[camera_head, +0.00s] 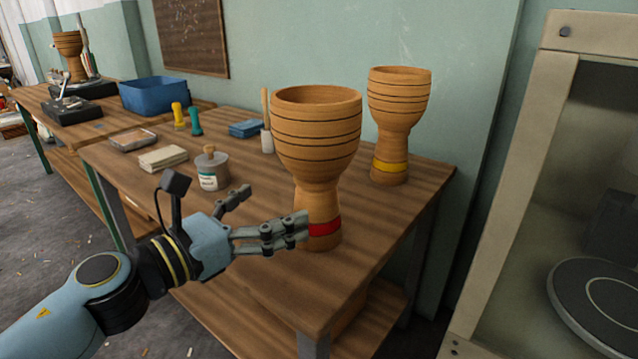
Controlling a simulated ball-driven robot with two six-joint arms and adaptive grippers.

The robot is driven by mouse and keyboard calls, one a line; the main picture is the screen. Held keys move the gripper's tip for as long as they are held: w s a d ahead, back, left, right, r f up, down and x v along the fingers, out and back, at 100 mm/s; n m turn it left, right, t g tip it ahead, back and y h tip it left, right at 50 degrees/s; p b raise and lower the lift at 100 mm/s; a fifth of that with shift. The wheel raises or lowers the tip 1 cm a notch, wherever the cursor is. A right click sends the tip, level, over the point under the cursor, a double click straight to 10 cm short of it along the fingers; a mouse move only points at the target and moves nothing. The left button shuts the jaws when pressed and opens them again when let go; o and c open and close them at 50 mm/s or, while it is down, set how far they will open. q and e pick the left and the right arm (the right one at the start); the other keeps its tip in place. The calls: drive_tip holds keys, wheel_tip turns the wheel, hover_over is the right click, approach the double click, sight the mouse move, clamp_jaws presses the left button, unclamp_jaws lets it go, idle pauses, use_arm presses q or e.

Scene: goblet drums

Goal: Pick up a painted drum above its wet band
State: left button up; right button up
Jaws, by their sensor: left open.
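A wooden goblet drum (317,148) stands upright near the front of the workbench, with dark rings around its bowl and a red band (326,228) low on its foot. A second, similar drum (398,104) stands behind it to the right, with a yellow band (390,167) near its base. My left gripper (275,207) is open at the left of the red-banded drum. One finger overlaps the lower stem at the height of the red band and hides part of it; I cannot tell whether it touches. The other finger is apart from the drum, to the left.
On the workbench (385,215) behind my gripper are a lidded can (211,171), folded cloths (163,159), a tray (133,140), blue cloths (246,129) and a brush in a jar (267,140). A pale cabinet (498,180) stands to the right, and the wall is close behind.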

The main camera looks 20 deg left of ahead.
sight(300, 190)
use_arm(q)
drive_tip(key=x, duration=0.4)
drive_tip(key=shift+w+d+r+p, duration=0.1)
drive_tip(key=shift+w+r+p, duration=0.05)
drive_tip(key=shift+w+p, duration=0.2)
drive_tip(key=x, duration=0.5)
drive_tip(key=shift+s+d+r, duration=0.1)
drive_tip(key=shift+d+r, duration=0.2)
drive_tip(key=shift+c, duration=0.4)
drive_tip(key=c, duration=1.6)
drive_tip(key=shift+r, duration=0.1)
drive_tip(key=shift+c, duration=0.5)
